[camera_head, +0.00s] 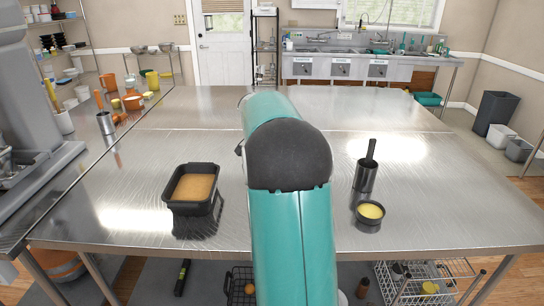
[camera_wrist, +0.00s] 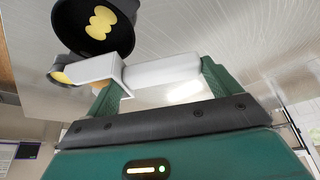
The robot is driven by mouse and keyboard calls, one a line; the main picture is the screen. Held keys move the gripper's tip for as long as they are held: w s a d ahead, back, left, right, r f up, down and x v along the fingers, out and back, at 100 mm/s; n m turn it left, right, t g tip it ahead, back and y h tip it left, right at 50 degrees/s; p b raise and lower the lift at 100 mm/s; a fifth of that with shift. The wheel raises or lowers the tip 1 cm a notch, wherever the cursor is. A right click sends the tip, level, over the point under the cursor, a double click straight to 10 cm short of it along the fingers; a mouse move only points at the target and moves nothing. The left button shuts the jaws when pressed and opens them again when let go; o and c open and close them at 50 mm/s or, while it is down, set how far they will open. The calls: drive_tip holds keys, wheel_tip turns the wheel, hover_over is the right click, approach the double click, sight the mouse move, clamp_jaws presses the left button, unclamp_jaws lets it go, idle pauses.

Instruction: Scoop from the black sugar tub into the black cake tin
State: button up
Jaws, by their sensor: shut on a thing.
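A black rectangular container (camera_head: 178,208) holding a tan fill stands on the steel table, left of my arm. A small round black bowl (camera_head: 368,224) with yellow contents stands on the right. In the wrist view a round black vessel (camera_wrist: 62,30) has yellow patches inside. I cannot tell for certain which one is the sugar tub or the cake tin. My gripper (camera_wrist: 158,88) is shut on the pale handle of a scoop (camera_wrist: 108,68), whose bowl shows yellow material. The scoop bowl is beside the round vessel's rim. In the head view my arm hides the gripper and scoop.
A dark cylinder (camera_head: 365,179) with a handle-like piece standing up from it is behind the small bowl. Several cups, a steel canister (camera_head: 106,123) and orange and yellow items line the far left edge. The table (camera_head: 440,200) is clear to the right.

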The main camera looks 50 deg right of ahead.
drive_tip(key=shift+s+d+r, duration=0.1)
drive_tip(key=shift+s+r, duration=0.05)
drive_tip(key=shift+s, duration=0.2)
drive_tip(key=shift+w, duration=0.25)
drive_tip(key=shift+s+d+r+t, duration=0.1)
drive_tip(key=shift+s+t, duration=0.6)
drive_tip(key=shift+s, duration=0.2)
drive_tip(key=shift+s+m+t, duration=0.3)
drive_tip(key=shift+m+t, duration=0.1)
drive_tip(key=shift+t, duration=0.6)
drive_tip(key=shift+s+r+m+t, duration=0.3)
drive_tip(key=shift+s+r+t, duration=0.1)
drive_tip(key=shift+s+t, duration=0.45)
drive_tip(key=shift+s+d+r+t+y, duration=0.15)
drive_tip(key=shift+s+r+t, duration=0.1)
drive_tip(key=shift+s+t, duration=0.3)
drive_tip(key=shift+s+d+r+t+y, duration=0.1)
drive_tip(key=shift+s+r+t+y, duration=0.15)
drive_tip(key=shift+t, duration=0.45)
drive_tip(key=shift+s+d+r+m+t, duration=0.1)
drive_tip(key=shift+s+r+m+t, duration=0.15)
drive_tip(key=shift+s+t, duration=0.45)
drive_tip(key=shift+s+r+m+t, duration=0.15)
drive_tip(key=shift+s+m+t, duration=0.15)
drive_tip(key=shift+s+t, duration=0.45)
drive_tip(key=shift+s+d+r+m+t, duration=0.1)
drive_tip(key=shift+s+r+m+t, duration=0.15)
drive_tip(key=shift+s+t, duration=0.45)
drive_tip(key=shift+w, duration=0.1)
